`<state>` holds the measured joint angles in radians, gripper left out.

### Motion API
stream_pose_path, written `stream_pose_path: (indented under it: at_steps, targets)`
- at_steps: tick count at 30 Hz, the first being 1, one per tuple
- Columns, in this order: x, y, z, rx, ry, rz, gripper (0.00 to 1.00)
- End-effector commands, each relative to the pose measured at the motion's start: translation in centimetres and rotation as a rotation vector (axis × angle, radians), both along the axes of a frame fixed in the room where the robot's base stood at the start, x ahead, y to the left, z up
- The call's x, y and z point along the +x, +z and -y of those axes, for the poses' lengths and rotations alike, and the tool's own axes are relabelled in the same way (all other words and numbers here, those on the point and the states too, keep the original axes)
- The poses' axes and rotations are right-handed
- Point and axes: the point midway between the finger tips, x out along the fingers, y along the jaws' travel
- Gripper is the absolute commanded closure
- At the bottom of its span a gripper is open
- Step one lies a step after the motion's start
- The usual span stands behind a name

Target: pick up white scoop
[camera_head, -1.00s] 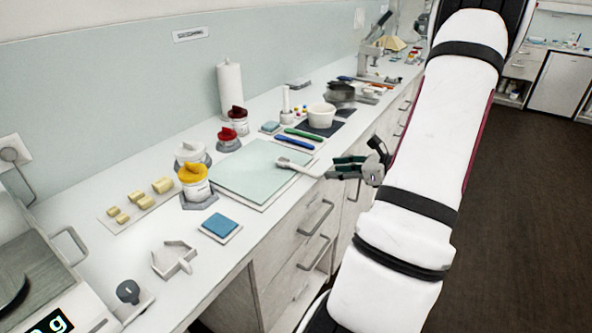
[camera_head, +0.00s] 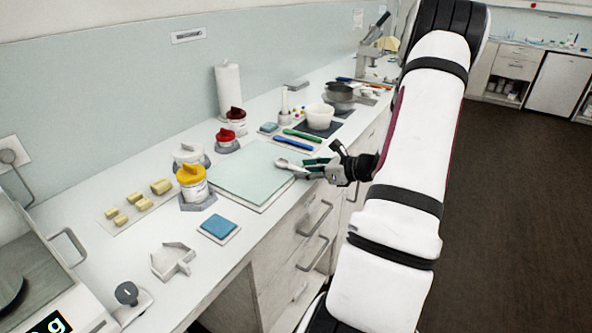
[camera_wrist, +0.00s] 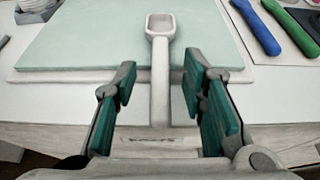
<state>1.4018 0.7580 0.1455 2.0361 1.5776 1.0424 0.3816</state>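The white scoop (camera_wrist: 160,75) lies with its bowl over the pale green mat (camera_wrist: 90,38) and its handle pointing toward me, out over the white counter edge. My gripper (camera_wrist: 163,98) is open, with its green-padded fingers on either side of the handle and a gap on both sides. In the head view the scoop (camera_head: 286,164) shows at the mat's (camera_head: 248,180) right edge, partly hidden by my gripper (camera_head: 312,168), which reaches in from the right at counter height.
Blue (camera_wrist: 257,28) and green (camera_wrist: 291,27) spatulas lie right of the mat in the wrist view. A white bowl (camera_head: 320,116) stands behind them. A yellow-lidded jar (camera_head: 193,183) stands left of the mat. The counter's front edge runs beneath my gripper.

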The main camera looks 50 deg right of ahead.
Motion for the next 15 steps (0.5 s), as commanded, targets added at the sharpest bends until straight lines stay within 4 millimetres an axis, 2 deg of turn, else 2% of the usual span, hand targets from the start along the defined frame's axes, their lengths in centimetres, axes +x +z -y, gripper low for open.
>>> stream_pose_path:
  at_steps: [2,3,7,8,15]
  targets:
    - [-0.04,0.02,0.02,0.000,-0.001,0.000,0.62]
    - [-0.05,0.02,0.02,0.000,-0.001,0.000,0.66]
    - [-0.06,0.03,0.03,-0.001,-0.001,0.000,0.96]
    - [-0.07,0.03,0.03,-0.001,-0.001,0.000,1.00]
    - [-0.08,0.04,0.04,-0.001,-0.001,0.000,1.00]
